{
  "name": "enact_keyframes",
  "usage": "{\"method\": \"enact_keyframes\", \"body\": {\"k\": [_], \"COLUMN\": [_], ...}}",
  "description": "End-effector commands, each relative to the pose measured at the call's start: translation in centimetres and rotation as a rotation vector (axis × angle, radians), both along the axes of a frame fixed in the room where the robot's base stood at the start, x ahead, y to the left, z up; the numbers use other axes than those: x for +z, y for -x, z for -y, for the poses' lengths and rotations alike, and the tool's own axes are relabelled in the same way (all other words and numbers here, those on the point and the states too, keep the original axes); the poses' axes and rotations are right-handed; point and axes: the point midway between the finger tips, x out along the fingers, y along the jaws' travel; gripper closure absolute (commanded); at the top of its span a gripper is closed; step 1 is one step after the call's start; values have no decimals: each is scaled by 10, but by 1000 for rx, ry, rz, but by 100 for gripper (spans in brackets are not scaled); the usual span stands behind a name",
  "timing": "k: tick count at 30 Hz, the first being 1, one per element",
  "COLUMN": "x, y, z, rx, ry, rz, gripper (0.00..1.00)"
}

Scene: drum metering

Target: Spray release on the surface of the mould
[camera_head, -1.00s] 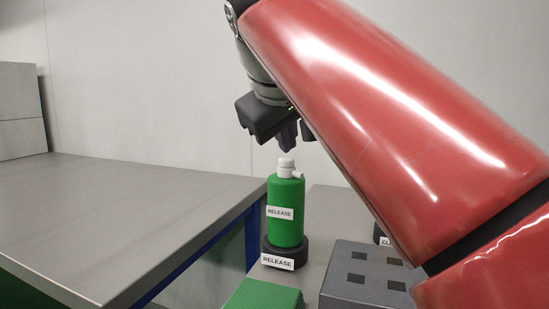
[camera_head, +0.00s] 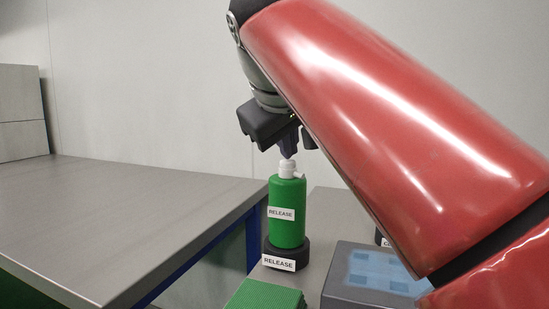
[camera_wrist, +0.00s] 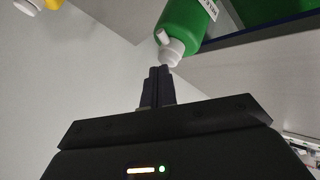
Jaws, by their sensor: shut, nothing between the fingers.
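The green bottle labelled RELEASE (camera_head: 287,228) stands upright in a dark round holder (camera_head: 270,250), also labelled RELEASE. Its white pump head (camera_head: 287,169) has a spout on the right side. My gripper (camera_head: 288,152) is shut and empty, pointing down with its tips on or just above the pump head. In the wrist view the shut fingers (camera_wrist: 157,75) meet the white pump top (camera_wrist: 171,52), below the green body (camera_wrist: 185,24). The mould (camera_head: 345,285), a grey block right of the bottle, carries light blue patches on top. My arm hides part of it.
A green ribbed block (camera_head: 262,296) lies in front of the holder. A partly hidden dark holder with a label stands behind the mould. A wide, bare grey table (camera_head: 130,215) fills the left. A yellow item (camera_wrist: 52,4) shows at the wrist view's top left.

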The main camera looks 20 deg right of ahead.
Motion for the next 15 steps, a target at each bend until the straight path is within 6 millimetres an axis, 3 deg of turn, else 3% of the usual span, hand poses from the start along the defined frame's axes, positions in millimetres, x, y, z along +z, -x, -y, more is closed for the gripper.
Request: {"method": "enact_keyframes", "body": {"k": [7, 15], "x": [11, 11], "y": [0, 0], "z": [0, 0], "rx": [-1, 0], "ry": [0, 0], "rz": [-1, 0], "gripper": [100, 100]}}
